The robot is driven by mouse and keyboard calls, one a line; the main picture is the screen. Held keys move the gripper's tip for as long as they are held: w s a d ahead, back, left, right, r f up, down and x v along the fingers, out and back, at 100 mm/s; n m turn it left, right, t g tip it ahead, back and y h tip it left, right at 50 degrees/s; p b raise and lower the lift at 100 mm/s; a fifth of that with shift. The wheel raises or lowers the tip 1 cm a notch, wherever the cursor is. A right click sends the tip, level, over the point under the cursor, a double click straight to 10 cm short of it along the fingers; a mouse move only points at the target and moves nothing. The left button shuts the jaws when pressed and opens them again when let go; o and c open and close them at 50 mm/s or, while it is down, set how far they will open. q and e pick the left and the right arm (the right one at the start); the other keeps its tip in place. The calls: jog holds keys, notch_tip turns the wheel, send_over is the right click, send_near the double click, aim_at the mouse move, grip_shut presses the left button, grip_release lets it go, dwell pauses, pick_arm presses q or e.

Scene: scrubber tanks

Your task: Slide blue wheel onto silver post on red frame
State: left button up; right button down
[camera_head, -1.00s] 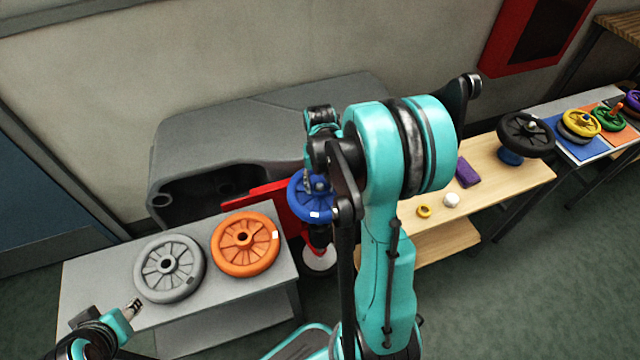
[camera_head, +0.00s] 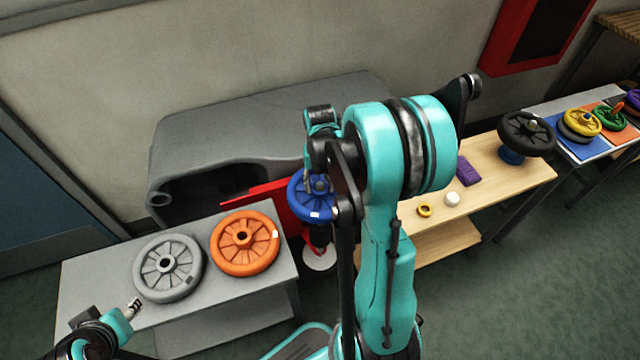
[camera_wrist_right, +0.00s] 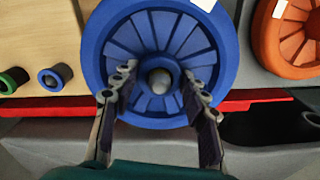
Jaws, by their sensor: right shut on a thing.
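The blue wheel (camera_head: 298,207) is in front of the red frame (camera_head: 262,192), by the grey tank. My right gripper (camera_head: 320,184) is shut on the blue wheel; the arm partly hides both in the head view. In the right wrist view the gripper's fingers (camera_wrist_right: 160,88) straddle the hub of the blue wheel (camera_wrist_right: 228,52). A round grey tip, which looks like the silver post (camera_wrist_right: 160,79), shows in the hub's middle. How far the wheel sits along it is hidden. My left gripper (camera_head: 134,306) is low at left, beside the grey wheel, apart from it.
A grey wheel (camera_head: 167,268) and an orange wheel (camera_head: 245,244) lie on the grey bench (camera_head: 232,288). The grey tank (camera_head: 270,115) stands behind. A wooden table (camera_head: 490,190) at right holds small parts and a black wheel (camera_head: 526,133).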

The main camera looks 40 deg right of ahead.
jog(key=shift+f, duration=0.15)
dwell(0.5)
jog(key=c, duration=0.7)
grip_release()
jog(key=shift+c, duration=0.2)
jog(key=shift+r+p, duration=3.7)
jog(key=shift+r, duration=1.35)
